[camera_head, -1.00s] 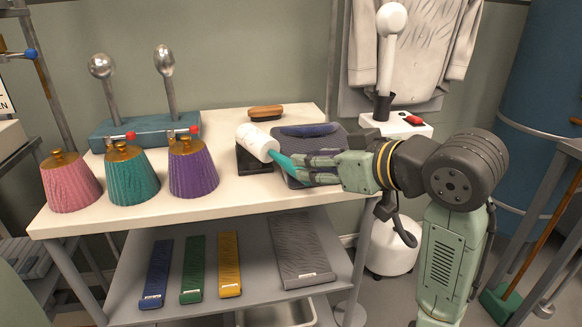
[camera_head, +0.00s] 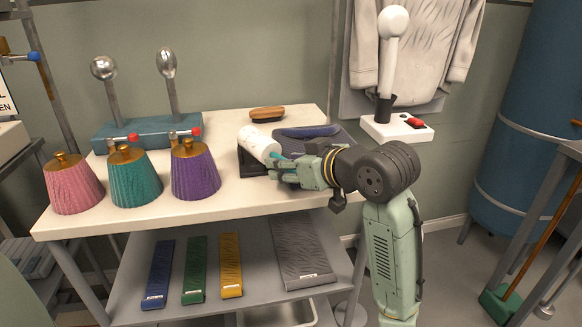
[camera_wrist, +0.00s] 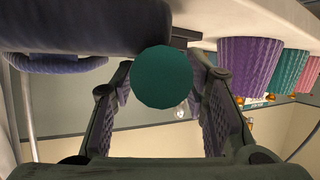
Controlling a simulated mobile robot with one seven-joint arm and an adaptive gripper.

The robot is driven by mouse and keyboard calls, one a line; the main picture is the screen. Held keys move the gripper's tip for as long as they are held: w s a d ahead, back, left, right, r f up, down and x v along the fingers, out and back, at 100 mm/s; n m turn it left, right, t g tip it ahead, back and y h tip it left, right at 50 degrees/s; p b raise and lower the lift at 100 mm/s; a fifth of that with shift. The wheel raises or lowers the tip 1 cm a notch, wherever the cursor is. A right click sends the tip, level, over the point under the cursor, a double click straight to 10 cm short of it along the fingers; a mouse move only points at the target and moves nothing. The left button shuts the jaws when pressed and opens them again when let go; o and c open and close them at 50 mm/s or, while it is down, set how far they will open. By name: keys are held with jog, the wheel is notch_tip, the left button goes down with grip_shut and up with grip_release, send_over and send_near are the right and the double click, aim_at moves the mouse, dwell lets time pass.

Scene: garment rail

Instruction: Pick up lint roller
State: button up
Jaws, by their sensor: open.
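The lint roller has a white cylinder head (camera_head: 257,142) and a teal handle. It rests tilted on a small black stand (camera_head: 252,166) at the right part of the white tabletop. The handle points right, toward my gripper (camera_head: 283,172), which covers most of it in the head view. In the wrist view the handle's round teal end (camera_wrist: 162,78) faces the camera, between the two fingers of my gripper (camera_wrist: 160,95). The fingers are open, with gaps showing on both sides of the handle end.
A dark mat with a blue brush (camera_head: 306,131) lies just behind my gripper. A brown brush (camera_head: 267,114) lies farther back. Pink, teal and purple (camera_head: 195,172) cones stand to the left. A lower shelf (camera_head: 258,262) holds coloured strips.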

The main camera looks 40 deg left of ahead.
grip_shut()
dwell(0.4)
jog(key=shift+r, duration=0.1)
